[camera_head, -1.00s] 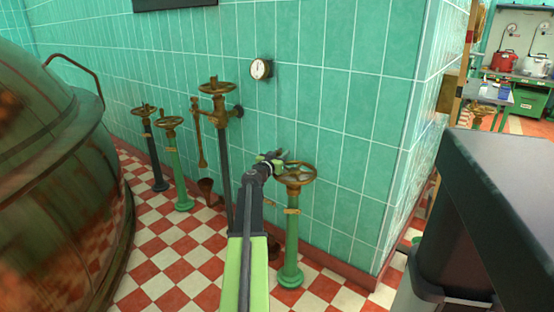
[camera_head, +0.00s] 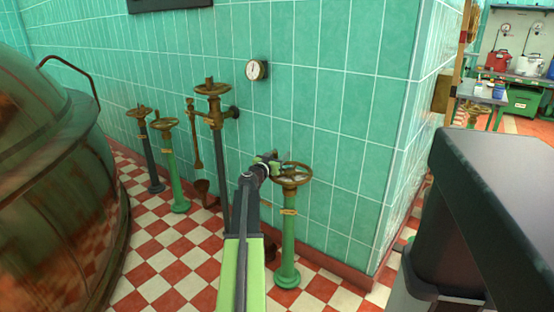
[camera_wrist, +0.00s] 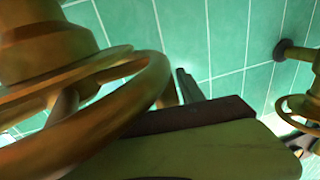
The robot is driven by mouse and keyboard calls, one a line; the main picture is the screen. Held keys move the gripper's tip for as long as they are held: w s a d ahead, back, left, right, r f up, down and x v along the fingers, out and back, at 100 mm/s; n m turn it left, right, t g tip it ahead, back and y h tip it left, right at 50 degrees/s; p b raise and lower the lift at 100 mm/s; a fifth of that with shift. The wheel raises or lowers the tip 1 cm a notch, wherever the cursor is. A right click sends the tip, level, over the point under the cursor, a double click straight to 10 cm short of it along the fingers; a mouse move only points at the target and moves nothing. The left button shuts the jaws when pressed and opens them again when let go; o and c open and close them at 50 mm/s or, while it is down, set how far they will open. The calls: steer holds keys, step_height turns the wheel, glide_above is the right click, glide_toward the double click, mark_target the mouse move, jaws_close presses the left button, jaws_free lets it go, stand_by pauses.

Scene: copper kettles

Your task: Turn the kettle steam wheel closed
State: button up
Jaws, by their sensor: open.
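A brass handwheel (camera_head: 292,174) tops a green post (camera_head: 289,240) near the wall corner in the head view. My gripper (camera_head: 270,158) is at its back left rim, small in this view. In the wrist view the brass wheel (camera_wrist: 130,105) is large at left, its rim close beside a green and dark finger (camera_wrist: 190,140) of my gripper. I cannot tell whether they touch. The gripper is open, with nothing seen held in it. Another brass wheel (camera_head: 212,88) sits on a taller dark pipe by the wall. Which wheel is the steam wheel is not marked.
Two more wheeled posts, one dark (camera_head: 152,150) and one green (camera_head: 171,165), stand further left. A large copper kettle (camera_head: 50,200) fills the left side. A gauge (camera_head: 257,70) is on the green tiled wall. The checkered floor between kettle and posts is clear.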

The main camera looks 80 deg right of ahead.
steer(key=v, duration=1.7)
steer(key=shift+s, duration=0.1)
